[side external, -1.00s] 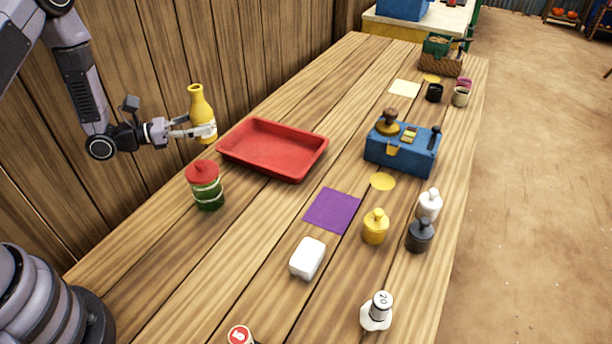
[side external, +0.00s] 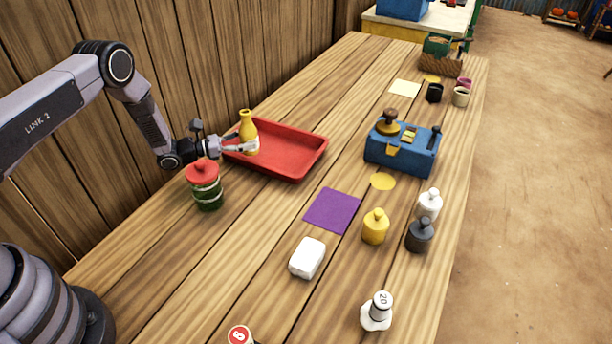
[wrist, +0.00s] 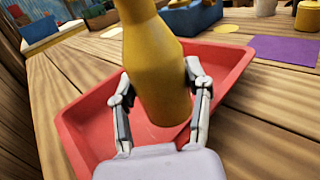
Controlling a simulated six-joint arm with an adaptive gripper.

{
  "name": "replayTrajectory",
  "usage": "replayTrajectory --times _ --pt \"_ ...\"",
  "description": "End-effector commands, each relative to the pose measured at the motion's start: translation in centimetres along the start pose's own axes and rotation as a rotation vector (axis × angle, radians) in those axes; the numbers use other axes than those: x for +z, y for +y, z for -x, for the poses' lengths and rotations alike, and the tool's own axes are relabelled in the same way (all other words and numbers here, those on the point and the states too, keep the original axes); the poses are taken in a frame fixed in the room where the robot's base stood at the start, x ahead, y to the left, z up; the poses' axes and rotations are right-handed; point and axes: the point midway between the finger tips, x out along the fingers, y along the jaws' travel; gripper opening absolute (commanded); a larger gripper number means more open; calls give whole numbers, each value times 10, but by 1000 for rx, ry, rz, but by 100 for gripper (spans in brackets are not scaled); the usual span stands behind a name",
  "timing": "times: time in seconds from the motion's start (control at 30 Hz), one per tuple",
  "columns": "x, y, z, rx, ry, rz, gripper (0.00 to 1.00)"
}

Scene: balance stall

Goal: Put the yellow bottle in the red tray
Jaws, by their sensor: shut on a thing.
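The yellow bottle (side external: 248,131) is upright in my gripper (side external: 252,146), at the left end of the red tray (side external: 290,171). My gripper is shut on the bottle's body. In the wrist view the bottle (wrist: 158,80) stands between the two fingers of my gripper (wrist: 160,98), with the red tray (wrist: 85,120) below and around it. The bottle is over the tray's inside. I cannot tell whether its base touches the tray floor.
A jar with a red lid (side external: 206,187) stands close to the tray's near left side, below my wrist. A purple square (side external: 332,210) and a white block (side external: 307,258) lie nearer. A blue box (side external: 402,152) stands right of the tray.

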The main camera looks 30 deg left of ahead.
Motion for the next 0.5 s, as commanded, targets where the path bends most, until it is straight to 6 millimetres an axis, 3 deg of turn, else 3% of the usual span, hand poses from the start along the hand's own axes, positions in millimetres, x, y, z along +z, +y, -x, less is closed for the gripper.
replayTrajectory --times 0.37,0.4,0.5 --pt "-4 0 0 0 -2 -2 9" --pt "-4 0 0 0 -1 -2 54" --pt "-4 0 0 0 -1 -2 67"
